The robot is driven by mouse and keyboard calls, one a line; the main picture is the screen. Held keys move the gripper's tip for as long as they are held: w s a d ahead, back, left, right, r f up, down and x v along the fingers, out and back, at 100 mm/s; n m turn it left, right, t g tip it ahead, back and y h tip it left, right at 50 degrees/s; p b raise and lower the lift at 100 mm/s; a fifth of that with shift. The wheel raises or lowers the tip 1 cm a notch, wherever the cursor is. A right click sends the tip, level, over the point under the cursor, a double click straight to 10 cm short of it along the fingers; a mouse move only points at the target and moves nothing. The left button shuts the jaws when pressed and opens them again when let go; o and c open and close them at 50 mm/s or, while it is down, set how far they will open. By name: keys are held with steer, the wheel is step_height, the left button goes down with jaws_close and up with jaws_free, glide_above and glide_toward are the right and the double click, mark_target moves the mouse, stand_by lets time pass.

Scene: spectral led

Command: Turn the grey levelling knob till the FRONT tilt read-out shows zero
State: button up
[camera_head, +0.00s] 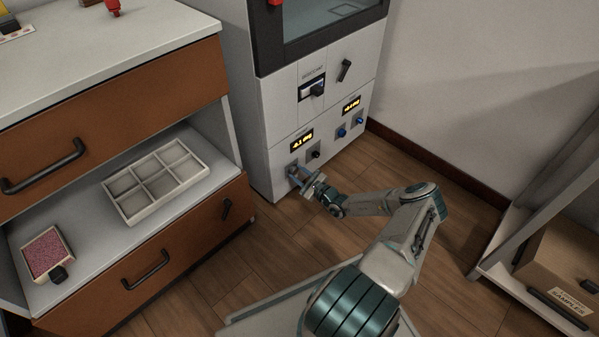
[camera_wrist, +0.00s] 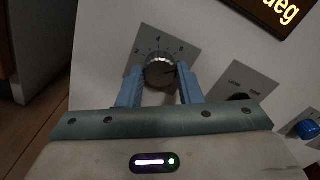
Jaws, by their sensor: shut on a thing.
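The grey levelling knob (camera_wrist: 160,72) is low on the white cabinet front, on a grey plate with a numbered dial, in the wrist view. My gripper (camera_wrist: 158,82) has one blue finger on each side of it and is shut on it. In the head view my gripper (camera_head: 297,176) reaches the lower left of the cabinet and mostly hides the knob. A lit yellow read-out (camera_head: 301,140) above it seems to show about 4.1 deg; its sign and label are too small to be sure. The wrist view shows only the end of a read-out (camera_wrist: 278,14), "deg".
A black knob (camera_head: 314,154) is just right of my gripper. Two blue knobs (camera_head: 342,132) sit farther right under a second read-out (camera_head: 351,105). A drawer unit (camera_head: 235,150) stands close on the left. A shelf with a cardboard box (camera_head: 560,255) is at right.

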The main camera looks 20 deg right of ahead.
steer(key=shift+m, duration=0.7)
steer(key=o, duration=1)
steer(key=p+v, duration=0.5)
steer(key=v, duration=0.9)
steer(key=shift+w, duration=0.1)
